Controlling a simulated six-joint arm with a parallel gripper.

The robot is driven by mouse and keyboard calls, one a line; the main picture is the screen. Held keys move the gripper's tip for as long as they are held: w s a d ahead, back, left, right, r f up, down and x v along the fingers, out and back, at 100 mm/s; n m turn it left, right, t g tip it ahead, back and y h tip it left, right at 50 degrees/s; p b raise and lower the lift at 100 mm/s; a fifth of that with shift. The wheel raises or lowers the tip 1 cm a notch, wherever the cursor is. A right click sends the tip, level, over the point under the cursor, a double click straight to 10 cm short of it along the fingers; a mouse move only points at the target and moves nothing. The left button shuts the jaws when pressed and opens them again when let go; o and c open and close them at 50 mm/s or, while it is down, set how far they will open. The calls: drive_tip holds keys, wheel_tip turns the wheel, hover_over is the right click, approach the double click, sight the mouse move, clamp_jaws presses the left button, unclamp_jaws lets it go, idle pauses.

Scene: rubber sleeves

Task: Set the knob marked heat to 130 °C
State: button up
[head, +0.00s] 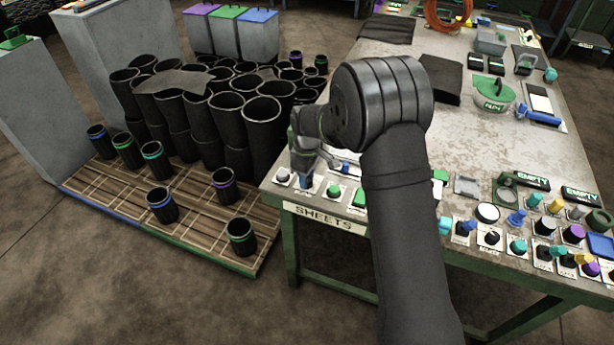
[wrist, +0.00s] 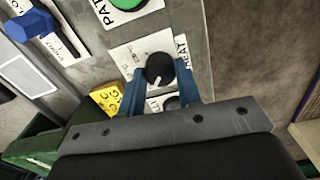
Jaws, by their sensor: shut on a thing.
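The heat knob (wrist: 159,70) is a dark round knob on a pale plate in the wrist view. A white label (wrist: 181,48) beside it is partly readable, ending in "EAT".
A green button (wrist: 126,12) with a label starting "PAT" sits beside the knob. Several more controls crowd the table (head: 400,52).

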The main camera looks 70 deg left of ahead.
drive_tip(key=shift+n, duration=1.2)
drive_tip(key=o, duration=1)
drive_tip(key=shift+r, duration=0.1)
wheel_tip(320, 180, up, 17)
drive_tip(key=shift+r, duration=0.2)
drive_tip(key=shift+f, duration=0.15)
wheel_tip(320, 180, down, 17)
drive_tip(key=shift+f, duration=0.15)
